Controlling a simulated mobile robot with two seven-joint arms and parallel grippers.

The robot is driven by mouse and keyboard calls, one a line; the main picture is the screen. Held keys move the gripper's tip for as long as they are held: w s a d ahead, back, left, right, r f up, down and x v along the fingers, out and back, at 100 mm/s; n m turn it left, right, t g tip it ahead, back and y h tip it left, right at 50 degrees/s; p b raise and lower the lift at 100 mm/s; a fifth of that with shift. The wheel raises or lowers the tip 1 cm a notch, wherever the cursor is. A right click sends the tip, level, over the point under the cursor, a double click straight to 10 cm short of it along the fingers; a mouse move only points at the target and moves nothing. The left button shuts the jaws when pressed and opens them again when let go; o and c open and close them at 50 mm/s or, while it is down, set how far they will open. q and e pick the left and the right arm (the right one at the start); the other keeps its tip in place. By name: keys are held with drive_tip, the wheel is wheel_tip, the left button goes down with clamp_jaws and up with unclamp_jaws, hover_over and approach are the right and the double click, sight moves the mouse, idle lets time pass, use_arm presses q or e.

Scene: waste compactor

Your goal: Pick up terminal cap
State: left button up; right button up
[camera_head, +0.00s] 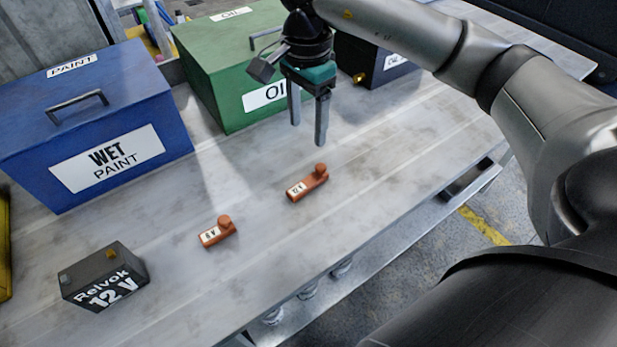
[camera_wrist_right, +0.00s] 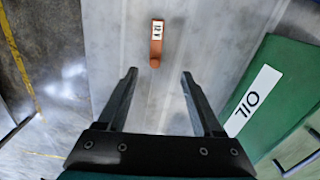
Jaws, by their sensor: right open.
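An orange terminal cap labelled 12 V (camera_head: 307,184) lies on the metal table. It also shows in the right wrist view (camera_wrist_right: 156,45), ahead of the fingers and roughly between their lines. A second orange cap labelled 6 V (camera_head: 217,233) lies to its left, nearer the front. A dark battery marked Relvok 12 V (camera_head: 103,277) stands at the table's lower left. My right gripper (camera_head: 308,128) is open and empty, pointing down above the table, behind the 12 V cap and apart from it. It also shows in the right wrist view (camera_wrist_right: 158,74). My left gripper is out of view.
A blue WET PAINT box (camera_head: 95,125), a green OIL box (camera_head: 222,65) and a dark box (camera_head: 375,62) stand along the back of the table (camera_head: 400,135). The green box is close beside my right gripper. The table around both caps is clear.

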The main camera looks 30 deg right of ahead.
drive_tip(key=b, duration=0.1)
hover_over(309, 181)
drive_tip(key=f, duration=0.8)
drive_tip(key=shift+w+f, duration=0.3)
drive_tip(key=f, duration=0.4)
drive_tip(key=shift+s, duration=0.4)
drive_tip(key=shift+a+f+b, duration=0.1)
drive_tip(key=shift+f+b, duration=0.2)
drive_tip(key=shift+f, duration=0.35)
drive_tip(key=shift+c, duration=0.4)
clamp_jaws()
